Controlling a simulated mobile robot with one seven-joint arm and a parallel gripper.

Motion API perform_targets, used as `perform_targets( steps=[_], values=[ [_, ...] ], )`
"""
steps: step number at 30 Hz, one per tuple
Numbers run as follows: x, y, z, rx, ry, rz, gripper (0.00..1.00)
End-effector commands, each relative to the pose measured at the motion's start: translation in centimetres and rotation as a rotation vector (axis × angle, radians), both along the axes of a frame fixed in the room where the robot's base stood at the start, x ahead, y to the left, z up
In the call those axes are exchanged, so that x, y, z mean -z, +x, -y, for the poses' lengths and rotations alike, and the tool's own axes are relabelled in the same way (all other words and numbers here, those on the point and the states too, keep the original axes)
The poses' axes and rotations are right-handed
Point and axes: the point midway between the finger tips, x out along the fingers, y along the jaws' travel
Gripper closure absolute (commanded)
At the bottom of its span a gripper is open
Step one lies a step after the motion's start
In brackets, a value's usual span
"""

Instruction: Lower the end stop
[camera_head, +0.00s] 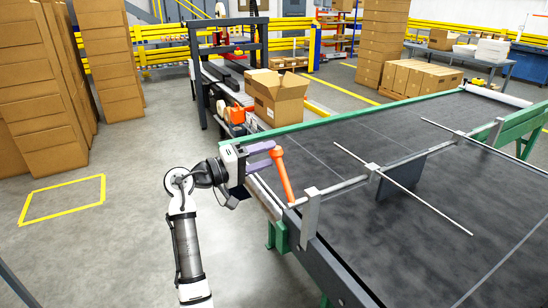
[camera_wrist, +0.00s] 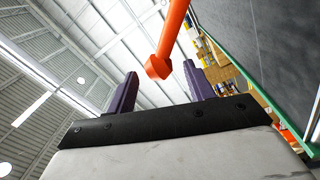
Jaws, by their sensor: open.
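The end stop is a dark grey plate (camera_head: 402,178) on a silver cross bar (camera_head: 340,188) over the black belt. An orange lever (camera_head: 284,178) stands up, slightly tilted, at the bar's near-left end. My gripper (camera_head: 272,153) is at the lever's upper end, at the belt's left edge. In the wrist view the lever (camera_wrist: 175,32) comes down with its knobbed end at the gap between the two purple fingers of my gripper (camera_wrist: 160,85). The fingers are apart, with gaps showing beside the knob. I cannot tell whether either finger touches it.
A silver bracket (camera_head: 310,218) holds the bar beside the lever. A thin crossing rod (camera_head: 405,190) lies over the belt (camera_head: 460,260). An open carton (camera_head: 275,97) stands behind my gripper. Stacked cartons (camera_head: 40,90) stand at left; the floor (camera_head: 120,235) there is clear.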

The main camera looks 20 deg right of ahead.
Motion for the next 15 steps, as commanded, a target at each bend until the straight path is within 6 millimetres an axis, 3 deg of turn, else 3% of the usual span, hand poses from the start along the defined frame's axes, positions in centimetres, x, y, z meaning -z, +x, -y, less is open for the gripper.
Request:
perform_targets(
  steps=[3, 9, 15],
  values=[
    [0.7, -0.1, -3.0, -0.004, 0.000, 0.001, 0.47],
    [0.8, -0.4, -7.3, -0.004, 0.000, 0.002, 0.47],
    [0.7, -0.6, -9.6, -0.002, 0.000, 0.000, 0.47]
  ],
)
